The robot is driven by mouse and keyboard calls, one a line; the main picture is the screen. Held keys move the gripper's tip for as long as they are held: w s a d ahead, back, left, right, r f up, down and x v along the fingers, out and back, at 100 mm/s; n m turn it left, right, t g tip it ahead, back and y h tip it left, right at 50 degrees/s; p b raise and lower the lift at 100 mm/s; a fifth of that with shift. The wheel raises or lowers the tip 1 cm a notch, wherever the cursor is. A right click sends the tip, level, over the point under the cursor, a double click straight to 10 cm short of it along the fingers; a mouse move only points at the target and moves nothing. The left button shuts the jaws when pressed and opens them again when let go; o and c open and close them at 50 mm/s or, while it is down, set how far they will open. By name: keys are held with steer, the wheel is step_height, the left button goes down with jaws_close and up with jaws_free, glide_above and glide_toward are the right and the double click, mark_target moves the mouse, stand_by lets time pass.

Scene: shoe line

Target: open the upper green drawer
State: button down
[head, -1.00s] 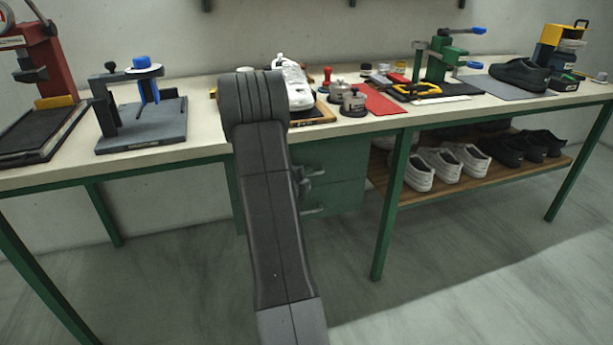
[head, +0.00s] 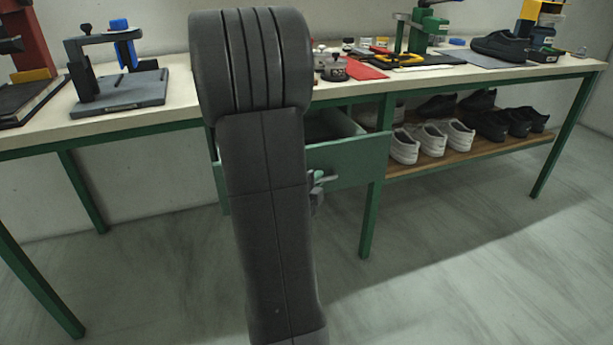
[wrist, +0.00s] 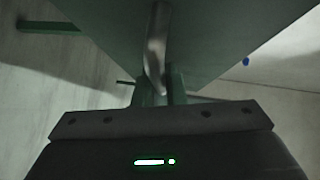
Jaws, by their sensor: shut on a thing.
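The upper green drawer (head: 352,160) is pulled out from under the bench in the head view, with part of its open inside showing behind the front panel. My arm hides its left part. My gripper (head: 318,181) is at the front of the drawer, mostly hidden behind my arm. In the wrist view the drawer front (wrist: 100,40) fills the upper middle, and the metal bar handle (wrist: 157,50) runs down to my gripper (wrist: 150,97), which is shut on it.
The bench top (head: 180,100) holds a grey fixture (head: 120,90), a red mat (head: 365,70) and a green press (head: 420,30). White shoes (head: 430,140) sit on the lower shelf. The floor in front is clear.

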steer(key=s+d+b, duration=0.1)
steer(key=s+d, duration=0.1)
steer(key=s, duration=0.4)
steer(key=shift+s, duration=0.15)
steer(key=c, duration=1.8)
jaws_free()
steer(key=shift+o, duration=0.2)
steer(key=p+v, duration=0.2)
steer(key=v, duration=1.1)
steer(key=shift+s+a, duration=0.15)
steer(key=shift+s, duration=0.2)
steer(key=b+x, duration=0.2)
steer(key=x, duration=1.1)
steer(key=shift+w, duration=0.35)
